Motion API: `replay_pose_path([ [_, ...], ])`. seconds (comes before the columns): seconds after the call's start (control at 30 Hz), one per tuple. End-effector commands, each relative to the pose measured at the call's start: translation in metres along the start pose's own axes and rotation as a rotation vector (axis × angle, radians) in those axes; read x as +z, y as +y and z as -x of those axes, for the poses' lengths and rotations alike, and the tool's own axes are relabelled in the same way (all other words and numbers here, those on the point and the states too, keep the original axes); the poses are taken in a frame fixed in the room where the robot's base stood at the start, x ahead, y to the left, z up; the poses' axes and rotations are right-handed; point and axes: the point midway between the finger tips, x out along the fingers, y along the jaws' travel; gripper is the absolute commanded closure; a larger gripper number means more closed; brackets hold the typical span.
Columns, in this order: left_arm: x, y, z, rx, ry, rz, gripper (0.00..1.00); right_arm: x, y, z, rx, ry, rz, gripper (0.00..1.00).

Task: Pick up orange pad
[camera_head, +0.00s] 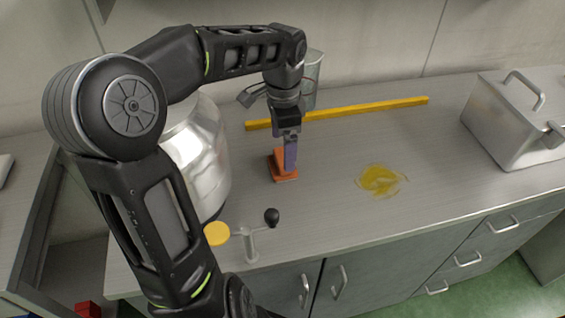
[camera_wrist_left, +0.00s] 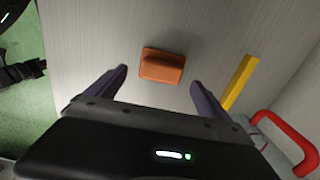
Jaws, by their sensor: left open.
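The orange pad (camera_head: 284,174) lies on the grey counter near its middle; it has a flat base with a raised block on top. In the left wrist view the orange pad (camera_wrist_left: 161,65) lies ahead of the fingertips, roughly centred between them. My left gripper (camera_head: 290,166) points down just above the pad and hides part of it in the head view. Its two purple fingers (camera_wrist_left: 160,80) are spread with nothing between them. My right gripper is not in view.
A yellow bar (camera_head: 370,107) lies along the back of the counter. A yellow spill (camera_head: 381,180) is right of the pad. A metal box (camera_head: 510,125) stands far right. A shiny metal vessel (camera_head: 205,150) stands left. Near the front edge is a small stand (camera_head: 250,246) with a black knob.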

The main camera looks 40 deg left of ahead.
Motion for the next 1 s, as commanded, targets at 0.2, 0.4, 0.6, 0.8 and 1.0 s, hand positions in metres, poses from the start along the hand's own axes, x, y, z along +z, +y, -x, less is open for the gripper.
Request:
replay_pose_path([
  [0.2,0.002,-0.002,-0.028,0.005,-0.002,0.002,0.09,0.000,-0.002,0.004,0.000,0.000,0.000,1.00],
  [0.4,0.001,-0.003,-0.049,0.001,0.000,0.000,0.09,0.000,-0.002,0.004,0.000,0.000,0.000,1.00],
  [0.6,0.001,-0.003,-0.049,0.000,0.001,0.000,0.09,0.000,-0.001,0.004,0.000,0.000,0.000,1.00],
  [0.8,0.001,-0.003,-0.049,0.000,0.001,0.000,0.09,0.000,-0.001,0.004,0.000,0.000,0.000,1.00],
  [1.0,0.001,-0.003,-0.049,0.000,0.001,0.000,0.09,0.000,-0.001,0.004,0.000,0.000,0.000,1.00],
])
